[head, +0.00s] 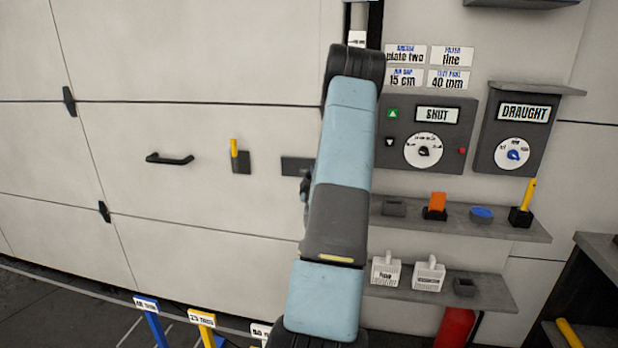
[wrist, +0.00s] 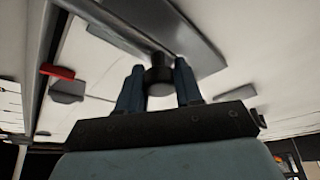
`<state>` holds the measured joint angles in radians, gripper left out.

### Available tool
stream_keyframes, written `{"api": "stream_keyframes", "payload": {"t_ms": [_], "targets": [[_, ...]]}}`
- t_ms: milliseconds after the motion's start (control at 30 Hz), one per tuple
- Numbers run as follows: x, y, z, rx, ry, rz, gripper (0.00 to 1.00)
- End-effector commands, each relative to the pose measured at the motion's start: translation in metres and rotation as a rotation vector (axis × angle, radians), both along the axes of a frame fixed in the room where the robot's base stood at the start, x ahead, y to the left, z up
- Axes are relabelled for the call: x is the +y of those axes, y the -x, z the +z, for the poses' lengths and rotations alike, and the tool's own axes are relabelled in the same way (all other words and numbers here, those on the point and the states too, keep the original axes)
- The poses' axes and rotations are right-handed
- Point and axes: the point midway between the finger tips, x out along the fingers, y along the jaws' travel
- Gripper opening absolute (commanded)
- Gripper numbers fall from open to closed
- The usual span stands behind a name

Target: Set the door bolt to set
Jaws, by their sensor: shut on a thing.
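The door bolt shows in the wrist view as a dark round knob (wrist: 159,76) on a long grey plate (wrist: 196,40). My gripper (wrist: 160,88) has its two fingers on either side of the knob and is shut on it. In the head view a dark plate (head: 294,167) on the pale door (head: 200,60) sticks out left of my arm. The arm hides the rest of it, the knob and most of my gripper. I cannot read any set mark on the bolt.
Left of the plate are a yellow-handled latch (head: 236,155) and a black door handle (head: 170,159). Right of my arm are a SHUT control panel (head: 455,150), a DRAUGHT box (head: 515,125) and two shelves with small items. Numbered posts (head: 203,320) stand in front.

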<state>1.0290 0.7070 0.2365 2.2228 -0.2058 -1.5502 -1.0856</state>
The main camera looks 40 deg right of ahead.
Motion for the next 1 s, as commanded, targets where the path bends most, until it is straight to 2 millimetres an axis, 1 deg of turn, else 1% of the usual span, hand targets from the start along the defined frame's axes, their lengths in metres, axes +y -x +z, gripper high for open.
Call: {"api": "stream_keyframes", "payload": {"t_ms": [33, 67, 300, 533, 667, 767, 1000], "targets": [[-0.003, 0.005, -0.005, 0.010, -0.007, -0.011, 0.00], [-0.003, 0.005, -0.005, 0.010, -0.007, -0.011, 0.38], [-0.002, 0.004, -0.003, 0.005, -0.004, -0.008, 0.60], [-0.002, 0.003, -0.002, 0.003, -0.002, -0.006, 0.60], [0.002, 0.007, -0.003, 0.004, -0.002, -0.006, 0.60], [0.010, 0.016, -0.006, 0.005, -0.003, -0.005, 0.60], [0.038, 0.051, -0.018, 0.007, -0.004, -0.005, 0.60]]}}
